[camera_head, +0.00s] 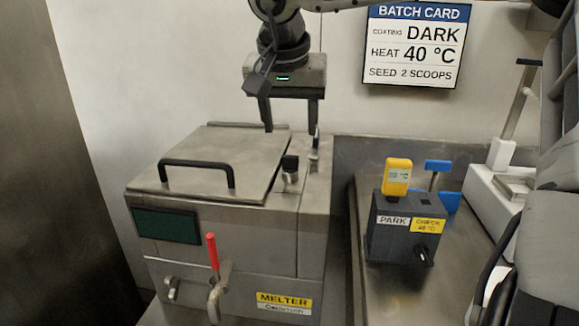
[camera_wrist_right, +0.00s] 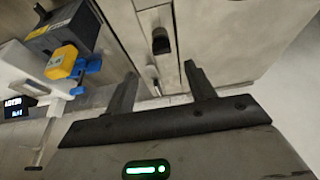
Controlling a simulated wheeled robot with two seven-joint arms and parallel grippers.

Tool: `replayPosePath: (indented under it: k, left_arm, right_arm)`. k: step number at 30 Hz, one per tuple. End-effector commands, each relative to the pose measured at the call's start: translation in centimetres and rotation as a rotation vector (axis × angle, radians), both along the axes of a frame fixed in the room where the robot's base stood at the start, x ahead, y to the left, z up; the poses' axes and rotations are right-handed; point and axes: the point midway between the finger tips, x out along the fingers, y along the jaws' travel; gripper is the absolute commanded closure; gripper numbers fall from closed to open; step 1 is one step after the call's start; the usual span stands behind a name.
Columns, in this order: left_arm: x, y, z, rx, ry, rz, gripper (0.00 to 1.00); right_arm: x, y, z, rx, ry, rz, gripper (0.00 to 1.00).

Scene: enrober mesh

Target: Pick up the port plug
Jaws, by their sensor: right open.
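The port plug (camera_head: 290,164), which I take to be the small black-topped knob on a metal base, stands upright on the melter (camera_head: 226,250), just right of its lid. It looks like the dark knob (camera_wrist_right: 160,40) beyond my fingers in the right wrist view. My right gripper (camera_head: 291,128) points down above the melter, behind and above the plug. Its two fingers are apart with nothing between them, and it does not touch the plug. The open fingers also show in the right wrist view (camera_wrist_right: 160,72). My left gripper is not in view.
The melter's closed lid has a black handle (camera_head: 197,164). A slim metal fitting (camera_head: 314,152) stands close right of the plug. A red-handled tap (camera_head: 212,252) is in front. To the right stand a dark PARK block (camera_head: 390,240) with a yellow thermometer (camera_head: 397,176) and a white stand (camera_head: 490,195).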

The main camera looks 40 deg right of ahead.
Motion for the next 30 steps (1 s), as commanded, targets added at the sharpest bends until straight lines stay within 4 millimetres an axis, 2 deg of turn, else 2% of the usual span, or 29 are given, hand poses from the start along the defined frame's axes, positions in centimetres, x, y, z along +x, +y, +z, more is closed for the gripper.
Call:
replayPosePath:
  k: [3,10,18,27,28,30]
  left_arm:
    - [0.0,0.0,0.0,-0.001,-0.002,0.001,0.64]
    - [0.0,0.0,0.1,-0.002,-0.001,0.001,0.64]
    - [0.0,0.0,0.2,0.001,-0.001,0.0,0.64]
    - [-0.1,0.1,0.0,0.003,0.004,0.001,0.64]
    - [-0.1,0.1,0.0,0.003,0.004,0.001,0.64]
    - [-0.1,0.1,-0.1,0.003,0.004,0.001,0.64]
  right_arm:
    - [0.4,-0.5,-1.6,0.001,0.001,0.0,0.45]
    - [0.8,-0.9,-3.1,0.0,0.001,0.0,0.45]
    - [1.7,-1.7,-6.7,0.001,0.001,0.0,0.45]
    - [1.9,-1.8,-7.3,0.0,-0.002,0.001,0.45]
    - [1.9,-1.8,-7.3,0.0,-0.002,0.001,0.48]
    - [1.9,-1.8,-7.3,0.0,-0.001,0.0,0.68]
